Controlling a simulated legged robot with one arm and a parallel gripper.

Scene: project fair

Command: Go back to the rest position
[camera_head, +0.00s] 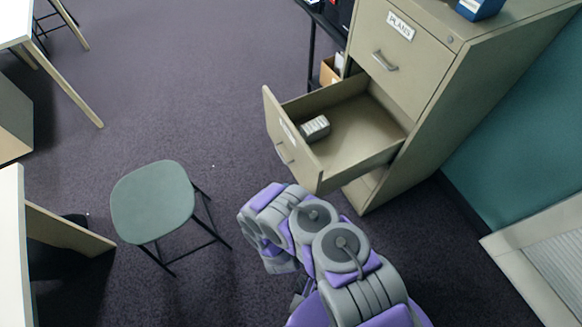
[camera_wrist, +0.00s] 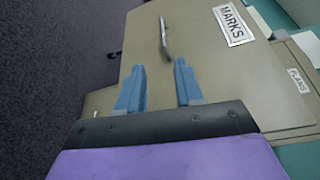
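My gripper (camera_wrist: 160,67) shows in the wrist view with its two blue fingers apart and nothing between them. Beyond the fingertips is the tan drawer front with a metal handle (camera_wrist: 164,38) and a MARKS label (camera_wrist: 234,25). The handle is clear of the fingers. In the head view my purple and grey arm is bent low in front of the filing cabinet (camera_head: 460,95); the fingers cannot be made out there. The cabinet's lower drawer (camera_head: 365,140) is pulled open, with a small grey-and-white block-like item (camera_head: 314,128) inside. The upper drawer, labelled PLANS (camera_head: 400,25), is shut.
A green-topped stool (camera_head: 153,200) stands left of my arm. White tables are along the left edge. A blue item (camera_head: 480,8) sits on the cabinet top. A dark shelf with a cardboard box (camera_head: 330,72) stands behind the drawer. Carpet (camera_head: 190,90) is clear beyond the stool.

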